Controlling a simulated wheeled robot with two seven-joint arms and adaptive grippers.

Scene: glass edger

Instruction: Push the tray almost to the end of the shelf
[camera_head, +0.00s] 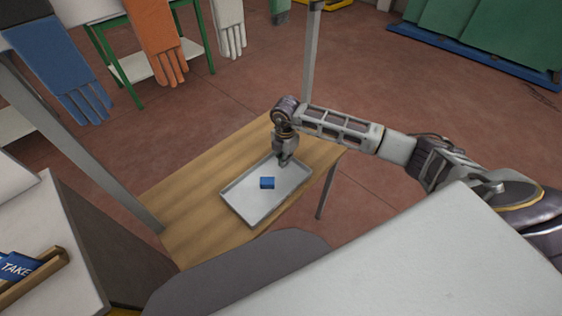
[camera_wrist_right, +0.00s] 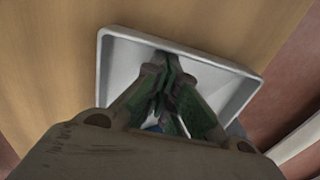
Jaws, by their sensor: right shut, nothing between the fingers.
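A shallow light-grey tray (camera_head: 257,205) lies on the wooden shelf (camera_head: 190,205), towards its right side in the head view. A small blue block (camera_head: 267,183) sits inside the tray. Only a bit of blue (camera_wrist_right: 155,128) shows behind the fingers there. My left gripper is not in view.
Grey posts (camera_head: 85,150) frame the shelf. Bare wood lies to the left of the tray. Several hanging gloves (camera_head: 158,40) are at the upper left. A white surface (camera_head: 430,265) fills the lower right. A wooden holder (camera_head: 35,280) with a blue "TAKE" item is at the lower left.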

